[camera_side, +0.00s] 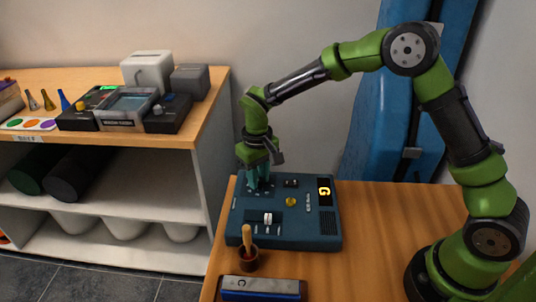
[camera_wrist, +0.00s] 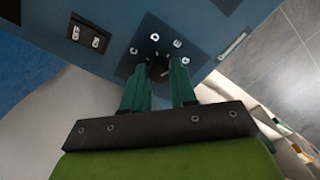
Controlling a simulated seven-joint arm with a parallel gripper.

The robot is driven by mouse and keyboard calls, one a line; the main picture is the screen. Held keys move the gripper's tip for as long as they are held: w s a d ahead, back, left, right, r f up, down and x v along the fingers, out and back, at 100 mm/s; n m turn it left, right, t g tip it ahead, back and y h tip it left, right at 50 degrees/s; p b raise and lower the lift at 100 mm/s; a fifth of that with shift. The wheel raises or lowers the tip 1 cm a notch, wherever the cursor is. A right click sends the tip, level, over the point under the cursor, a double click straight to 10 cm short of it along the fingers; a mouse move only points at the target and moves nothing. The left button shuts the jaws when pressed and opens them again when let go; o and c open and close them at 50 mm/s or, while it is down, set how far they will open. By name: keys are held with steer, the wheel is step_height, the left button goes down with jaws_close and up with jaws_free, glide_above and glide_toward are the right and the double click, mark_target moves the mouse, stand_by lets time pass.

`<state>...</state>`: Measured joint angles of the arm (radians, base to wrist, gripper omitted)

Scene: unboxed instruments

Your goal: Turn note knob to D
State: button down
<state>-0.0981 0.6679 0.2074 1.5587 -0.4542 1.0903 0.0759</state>
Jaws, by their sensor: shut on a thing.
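The blue instrument box (camera_side: 296,236) lies flat on the wooden table. Its small display (camera_side: 324,190) shows a lit yellow "G". My gripper (camera_side: 258,185) points down at the box's back left, its teal fingers shut on the note knob. In the wrist view, the dark note knob (camera_wrist: 158,72) sits between the fingertips of my gripper (camera_wrist: 160,70), on a dark square plate with several pale letters around it. The fingers cover much of the knob, and I cannot tell which letter it points to.
A yellow knob (camera_side: 291,202), a white switch (camera_side: 268,218) and a black rocker (camera_side: 291,183) share the panel.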

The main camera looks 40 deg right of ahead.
steer(key=n, duration=0.6)
steer(key=shift+n, duration=0.3)
steer(key=n, duration=0.6)
steer(key=shift+n, duration=0.6)
steer(key=c, duration=0.9)
jaws_free()
step_height(320, 180, up, 17)
steer(key=shift+f, duration=0.1)
